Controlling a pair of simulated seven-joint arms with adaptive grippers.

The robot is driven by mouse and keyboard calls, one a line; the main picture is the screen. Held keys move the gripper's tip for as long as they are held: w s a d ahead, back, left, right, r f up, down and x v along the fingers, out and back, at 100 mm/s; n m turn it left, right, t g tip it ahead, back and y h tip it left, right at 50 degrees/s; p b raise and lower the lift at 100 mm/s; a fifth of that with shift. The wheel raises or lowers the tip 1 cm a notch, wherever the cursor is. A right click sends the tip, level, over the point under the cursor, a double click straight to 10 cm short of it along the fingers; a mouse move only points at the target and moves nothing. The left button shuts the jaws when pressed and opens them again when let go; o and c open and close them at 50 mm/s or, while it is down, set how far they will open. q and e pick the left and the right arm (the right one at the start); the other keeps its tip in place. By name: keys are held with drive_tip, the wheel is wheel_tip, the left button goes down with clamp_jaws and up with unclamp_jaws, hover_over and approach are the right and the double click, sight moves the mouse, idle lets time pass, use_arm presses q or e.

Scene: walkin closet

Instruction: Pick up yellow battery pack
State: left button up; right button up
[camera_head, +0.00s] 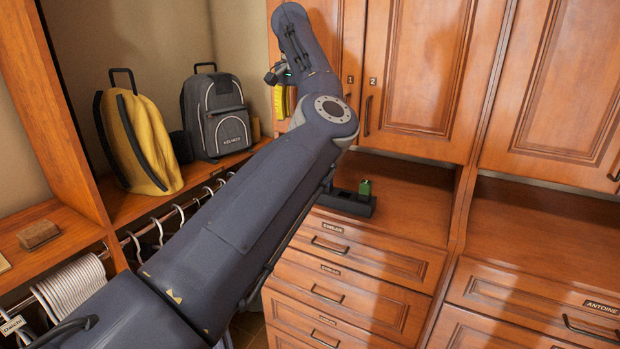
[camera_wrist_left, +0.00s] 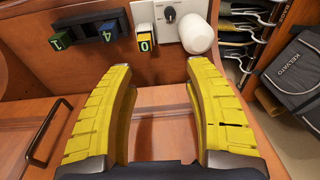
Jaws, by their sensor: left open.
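My left gripper (camera_wrist_left: 157,66) is open and empty. Its two yellow fingers point toward the pack, which lies just beyond and between the fingertips as seen in this view. In the head view only part of the yellow fingers of my left gripper (camera_head: 282,103) shows behind my arm, and I cannot see the pack there. My right gripper is in neither view.
A black holder (camera_head: 339,202) with a green battery pack (camera_head: 365,187) stands on the counter. The wrist view also shows a blue pack (camera_wrist_left: 108,31) there. The white panel (camera_wrist_left: 172,42) has a black knob and white cylinder. Backpacks stand on the left shelf (camera_head: 207,172).

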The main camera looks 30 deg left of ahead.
use_arm(q)
drive_tip(key=w+f, duration=0.1)
drive_tip(key=f, duration=0.2)
drive_tip(key=d+f, duration=0.1)
drive_tip(key=f, duration=0.3)
drive_tip(key=w+f, duration=0.1)
drive_tip(key=f, duration=0.3)
drive_tip(key=shift+w+d+f, duration=0.2)
drive_tip(key=shift+w+d, duration=0.1)
drive_tip(key=shift+d, duration=0.1)
drive_tip(key=shift+w+d+f, duration=0.1)
drive_tip(key=shift+w+f, duration=0.05)
drive_tip(key=shift+f, duration=0.75)
drive_tip(key=shift+w+d+f, duration=0.1)
drive_tip(key=shift+d+f, duration=0.05)
drive_tip(key=shift+f, duration=0.7)
drive_tip(key=shift+w+d+f, duration=0.1)
drive_tip(key=shift+w+f, duration=0.05)
drive_tip(key=shift+f, duration=0.75)
clamp_jaws()
